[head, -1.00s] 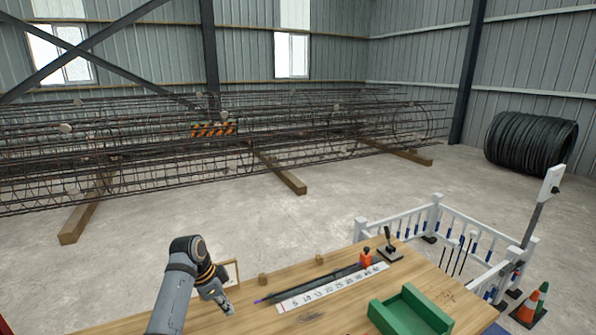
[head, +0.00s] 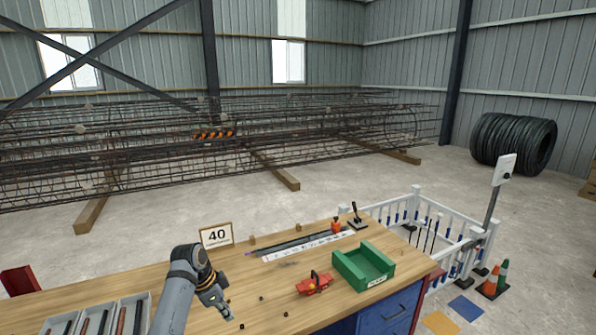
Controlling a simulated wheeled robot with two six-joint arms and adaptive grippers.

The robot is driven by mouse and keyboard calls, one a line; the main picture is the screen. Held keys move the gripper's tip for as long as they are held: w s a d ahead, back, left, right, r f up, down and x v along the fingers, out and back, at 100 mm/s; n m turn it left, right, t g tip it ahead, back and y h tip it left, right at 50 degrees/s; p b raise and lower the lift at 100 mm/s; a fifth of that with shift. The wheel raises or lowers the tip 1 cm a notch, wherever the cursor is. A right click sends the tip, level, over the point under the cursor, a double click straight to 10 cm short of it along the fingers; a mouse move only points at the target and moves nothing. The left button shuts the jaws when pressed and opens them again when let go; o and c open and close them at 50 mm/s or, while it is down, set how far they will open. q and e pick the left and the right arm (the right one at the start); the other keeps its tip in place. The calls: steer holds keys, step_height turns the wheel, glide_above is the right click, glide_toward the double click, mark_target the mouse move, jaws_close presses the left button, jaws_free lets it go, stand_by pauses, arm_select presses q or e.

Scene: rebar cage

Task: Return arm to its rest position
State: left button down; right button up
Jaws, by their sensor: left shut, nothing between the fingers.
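My left arm comes up from the bottom of the head view, and its left gripper (head: 225,312) points down over the wooden workbench (head: 180,271). The gripper is shut and empty. It is apart from the things on the bench, with a few small dark pieces near it. My right gripper is not in view.
A framed "40" sign (head: 216,236), a ruler strip (head: 305,246), a red tool (head: 314,283) and a green bin (head: 364,263) stand on the bench. Trays of rods (head: 97,318) lie at left. The rebar cage (head: 150,150) and a white fence (head: 415,205) are beyond.

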arm_select(q)
steer(key=s+a+f+n+y+b, duration=0.1)
steer(key=s+a+f+n+b, duration=0.3)
steer(key=f, duration=0.9)
steer(key=s+f+n, duration=0.1)
steer(key=s+f, duration=0.5)
steer(key=f, duration=0.7)
steer(key=s+a+f+n+y+b, duration=0.1)
steer(key=s+f+n, duration=0.3)
steer(key=f, duration=1)
steer(key=s+a+f+n+b, duration=0.1)
steer(key=s+f, duration=0.5)
steer(key=s, duration=0.6)
steer(key=s+a+f+n+y+b, duration=0.1)
steer(key=s+f+b, duration=0.1)
steer(key=s+f, duration=0.4)
steer(key=s+a+f+n+b, duration=0.1)
steer(key=s+f, duration=0.5)
steer(key=s, duration=1.1)
steer(key=shift+s+a+f+y, duration=0.3)
steer(key=shift+s+a+f, duration=0.05)
steer(key=shift+f, duration=0.05)
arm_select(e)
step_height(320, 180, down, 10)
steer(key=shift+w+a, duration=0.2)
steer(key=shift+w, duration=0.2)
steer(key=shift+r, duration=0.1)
